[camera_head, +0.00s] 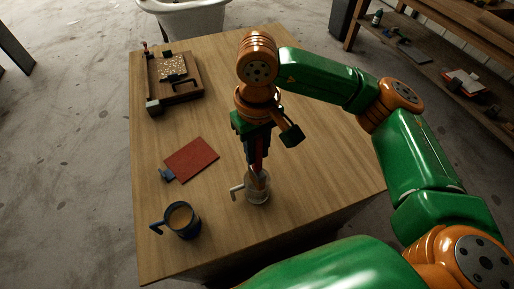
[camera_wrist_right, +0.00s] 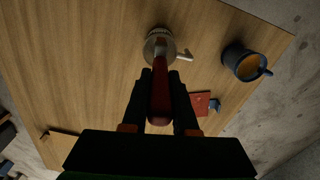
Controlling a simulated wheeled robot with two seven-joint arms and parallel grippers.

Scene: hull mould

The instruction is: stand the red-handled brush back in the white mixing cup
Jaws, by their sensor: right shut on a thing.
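The white mixing cup (camera_head: 258,196) stands upright near the table's front, its handle to the left. It also shows in the wrist view (camera_wrist_right: 153,50). My right gripper (camera_head: 258,160) is above the cup, pointing down, and shut on the red-handled brush (camera_head: 258,167). In the wrist view the red handle (camera_wrist_right: 160,103) lies between the two dark fingers. The brush is about upright, and its lower end overlaps the cup's mouth in both views. How deep it reaches, and whether it touches the cup, I cannot tell. My left gripper is not in view.
A dark blue mug (camera_head: 184,224) with brown contents stands left of the cup. A red flat pad (camera_head: 191,159) with a small blue piece lies behind it. A wooden tray (camera_head: 188,94) sits at the back left. The table (camera_head: 316,150) right of the cup is clear.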

